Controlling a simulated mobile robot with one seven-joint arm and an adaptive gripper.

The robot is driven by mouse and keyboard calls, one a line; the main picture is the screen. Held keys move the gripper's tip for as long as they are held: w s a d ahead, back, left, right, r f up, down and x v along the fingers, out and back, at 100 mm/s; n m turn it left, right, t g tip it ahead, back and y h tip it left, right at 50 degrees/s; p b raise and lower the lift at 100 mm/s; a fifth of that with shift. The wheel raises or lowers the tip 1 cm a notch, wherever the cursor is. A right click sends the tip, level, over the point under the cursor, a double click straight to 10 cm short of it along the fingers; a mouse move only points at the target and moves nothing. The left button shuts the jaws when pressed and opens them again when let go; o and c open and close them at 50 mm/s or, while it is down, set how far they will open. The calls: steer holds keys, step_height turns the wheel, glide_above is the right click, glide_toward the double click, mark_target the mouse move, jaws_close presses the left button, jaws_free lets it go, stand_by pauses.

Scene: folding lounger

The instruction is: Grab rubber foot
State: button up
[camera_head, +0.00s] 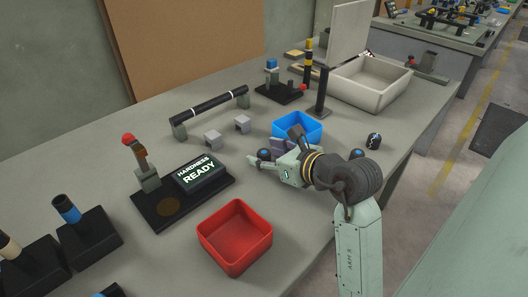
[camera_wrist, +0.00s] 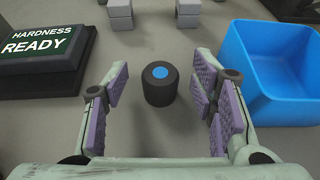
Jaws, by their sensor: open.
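The rubber foot (camera_wrist: 160,86), a short black cylinder with a blue disc on top, stands upright on the grey bench in the wrist view. It lies ahead of my gripper (camera_wrist: 160,98), roughly centred between the two purple-padded fingers, with a gap on each side. The fingers are open and hold nothing. In the head view my gripper (camera_head: 265,158) is low over the bench, in front of the blue bin, and a small dark shape that looks like the foot (camera_head: 264,154) shows at its fingers, partly hidden.
The blue bin (camera_wrist: 270,105) is close to the right finger. The hardness tester (camera_wrist: 42,45) stands to the left. Two grey blocks (camera_head: 212,138) (camera_head: 242,124) lie beyond the foot. A red bin (camera_head: 236,236) is nearer the front edge. A small black object (camera_head: 374,139) stands at the right.

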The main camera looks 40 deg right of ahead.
steer(key=shift+c, duration=0.2)
steer(key=c, duration=1)
steer(key=shift+r, duration=0.15)
